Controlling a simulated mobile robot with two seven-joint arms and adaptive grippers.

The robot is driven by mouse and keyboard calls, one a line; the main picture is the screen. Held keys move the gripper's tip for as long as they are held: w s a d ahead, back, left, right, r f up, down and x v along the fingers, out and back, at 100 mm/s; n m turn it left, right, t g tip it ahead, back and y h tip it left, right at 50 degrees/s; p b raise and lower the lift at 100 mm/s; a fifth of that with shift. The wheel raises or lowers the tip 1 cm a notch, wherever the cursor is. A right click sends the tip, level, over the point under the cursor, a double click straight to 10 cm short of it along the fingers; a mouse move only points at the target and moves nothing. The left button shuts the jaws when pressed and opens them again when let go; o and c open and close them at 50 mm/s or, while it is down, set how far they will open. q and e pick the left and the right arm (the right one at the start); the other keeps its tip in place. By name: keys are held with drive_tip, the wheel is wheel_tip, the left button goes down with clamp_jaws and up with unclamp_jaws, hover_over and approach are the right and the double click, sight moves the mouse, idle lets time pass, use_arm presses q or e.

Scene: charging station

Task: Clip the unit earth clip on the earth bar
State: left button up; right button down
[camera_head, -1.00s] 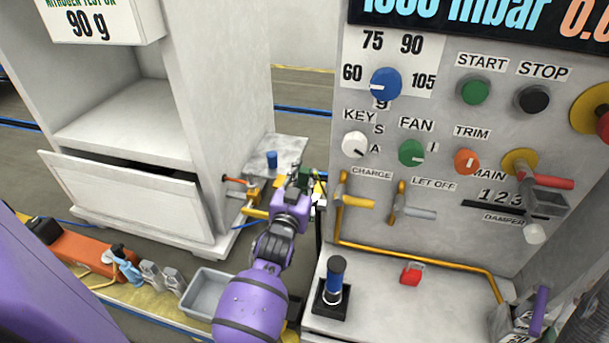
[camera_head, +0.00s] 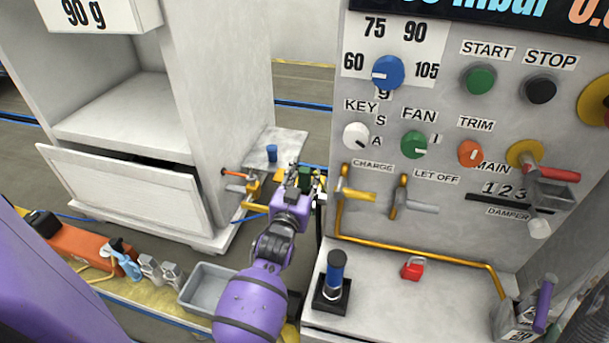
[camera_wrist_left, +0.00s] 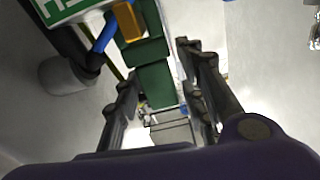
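My left gripper (camera_head: 303,180) reaches out at the gap between the white cabinet and the control panel. A small green piece (camera_head: 306,176), possibly the earth clip, shows at its fingertips, mostly hidden by the gripper. In the left wrist view, the two dark fingers (camera_wrist_left: 158,72) stand apart with a green block (camera_wrist_left: 155,85) between them. Whether both fingers press on it cannot be told. A yellow-green strip or wire runs beside the left finger. I cannot identify the earth bar with certainty. My right gripper is not in view.
The control panel (camera_head: 455,125) with brass taps stands close to the right of the gripper. The white cabinet (camera_head: 225,110) is at left. A small shelf with a blue knob (camera_head: 271,153) lies behind.

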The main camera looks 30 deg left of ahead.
use_arm(q)
drive_tip(key=shift+o, duration=0.3)
drive_tip(key=shift+s+d, duration=0.1)
drive_tip(key=shift+s, duration=0.2)
drive_tip(key=v, duration=1.1)
drive_tip(key=shift+s, duration=0.2)
